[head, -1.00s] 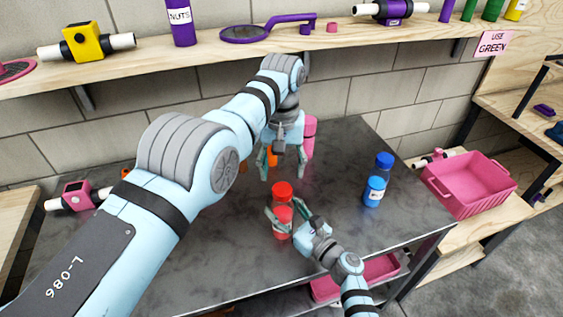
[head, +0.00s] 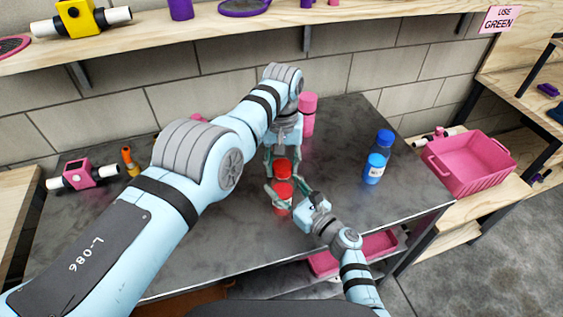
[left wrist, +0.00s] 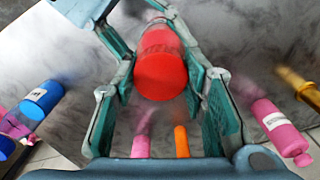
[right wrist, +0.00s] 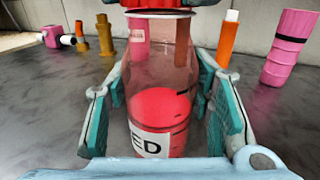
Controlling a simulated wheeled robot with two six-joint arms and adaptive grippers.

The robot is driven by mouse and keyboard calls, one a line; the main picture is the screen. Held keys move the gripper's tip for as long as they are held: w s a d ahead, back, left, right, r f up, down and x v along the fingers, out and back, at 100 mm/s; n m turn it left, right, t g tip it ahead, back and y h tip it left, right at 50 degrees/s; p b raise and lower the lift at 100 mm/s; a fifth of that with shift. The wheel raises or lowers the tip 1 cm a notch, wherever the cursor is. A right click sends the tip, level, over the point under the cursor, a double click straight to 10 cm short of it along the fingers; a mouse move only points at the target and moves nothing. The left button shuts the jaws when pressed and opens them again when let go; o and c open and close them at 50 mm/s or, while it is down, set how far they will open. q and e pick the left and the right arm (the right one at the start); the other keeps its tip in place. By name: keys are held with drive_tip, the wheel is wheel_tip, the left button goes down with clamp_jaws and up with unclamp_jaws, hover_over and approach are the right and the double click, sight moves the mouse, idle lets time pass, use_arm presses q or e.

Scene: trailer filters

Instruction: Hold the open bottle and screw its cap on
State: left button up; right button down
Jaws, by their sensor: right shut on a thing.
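The clear bottle (head: 283,192) with red contents stands upright on the dark table. In the right wrist view it shows its label (right wrist: 152,143). My right gripper (head: 284,197) is shut on the bottle from the front. The red cap (head: 282,164) is at the top of the bottle; it also shows in the left wrist view (left wrist: 161,75). I cannot tell whether it is threaded on. My left gripper (head: 281,172) points down from above, its open fingers on both sides of the cap with gaps visible. The contact between cap and neck is partly hidden.
A blue-capped bottle (head: 374,170) stands to the right. A tall pink bottle (head: 308,117) stands behind my left gripper. A pink boxy part (head: 77,173) and an orange item (head: 130,163) are at the left. A pink crate (head: 462,180) sits beyond the table's right edge.

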use_arm(q)
drive_tip(key=c, duration=0.3)
drive_tip(key=o, duration=1.3)
drive_tip(key=shift+o, duration=0.2)
wheel_tip(320, 180, up, 8)
drive_tip(key=shift+f, duration=0.25)
use_arm(e)
drive_tip(key=c, duration=0.7)
unclamp_jaws()
drive_tip(key=shift+d, duration=0.1)
